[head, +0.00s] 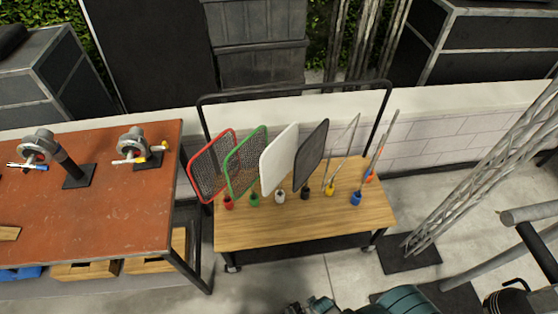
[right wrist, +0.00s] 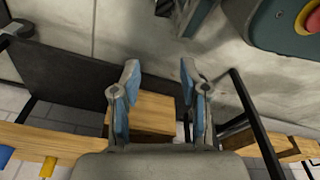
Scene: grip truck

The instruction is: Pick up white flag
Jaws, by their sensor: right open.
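The white flag (head: 278,160) stands on the wooden cart top, tilted a little, between the green flag (head: 246,160) and the black flag (head: 311,155). Its pole ends in a small white base (head: 280,196). My right gripper (right wrist: 160,75) is open and empty in the right wrist view. That view shows no white flag. The gripper's place relative to the flag cannot be told from these frames. A part of my own body shows at the bottom of the head view. My left gripper is not in view.
A red flag (head: 211,165) stands left of the green one; flags with yellow (head: 329,190) and blue (head: 355,198) bases stand right. The cart (head: 290,234) has a black rail behind. An orange-red table (head: 100,215) is left, a metal truss (head: 480,170) right.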

